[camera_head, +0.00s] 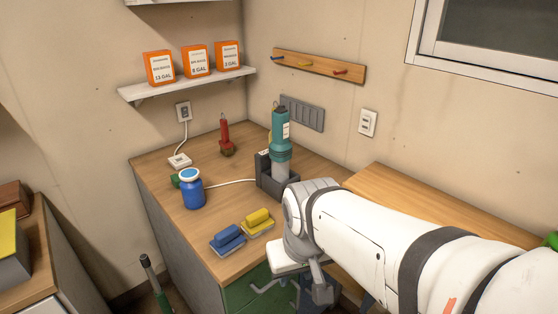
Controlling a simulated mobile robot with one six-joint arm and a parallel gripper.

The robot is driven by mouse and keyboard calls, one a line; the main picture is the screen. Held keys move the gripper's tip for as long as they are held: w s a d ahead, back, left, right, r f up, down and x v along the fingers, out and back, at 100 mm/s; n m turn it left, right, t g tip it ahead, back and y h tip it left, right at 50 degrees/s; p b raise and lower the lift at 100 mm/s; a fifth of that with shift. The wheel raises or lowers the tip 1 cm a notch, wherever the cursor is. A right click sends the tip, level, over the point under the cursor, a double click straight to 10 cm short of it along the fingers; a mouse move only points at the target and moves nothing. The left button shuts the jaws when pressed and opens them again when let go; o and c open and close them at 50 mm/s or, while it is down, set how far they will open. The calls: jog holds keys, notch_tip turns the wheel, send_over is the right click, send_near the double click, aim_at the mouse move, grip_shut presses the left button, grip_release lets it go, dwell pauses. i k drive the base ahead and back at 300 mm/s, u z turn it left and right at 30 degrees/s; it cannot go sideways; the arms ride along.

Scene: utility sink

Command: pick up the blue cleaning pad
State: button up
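The blue cleaning pad (227,237) lies on the wooden counter near its front edge. It has a raised blue grip on a flat, lighter base. A similar yellow pad (258,221) lies just to its right and a little behind, with a narrow gap at most. My gripper (295,291) hangs at the end of my white arm, right of and lower in the picture than both pads, by the counter's front edge. It is apart from the blue pad. Its fingers are small and partly hidden, so their opening is unclear.
A blue jar (192,191) stands behind the pads. A teal-topped device (280,140) stands in a dark holder (264,175), and a red bottle (226,138) stands farther back. A white cord crosses the counter (220,208). Orange boxes (197,61) sit on a wall shelf.

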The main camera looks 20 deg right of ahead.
aim_at(228, 241)
jog(key=z, duration=0.85)
jog(key=k, duration=0.95)
jog(key=z, duration=0.4)
jog(key=i, duration=1)
jog(key=k, duration=1)
jog(key=u, duration=0.05)
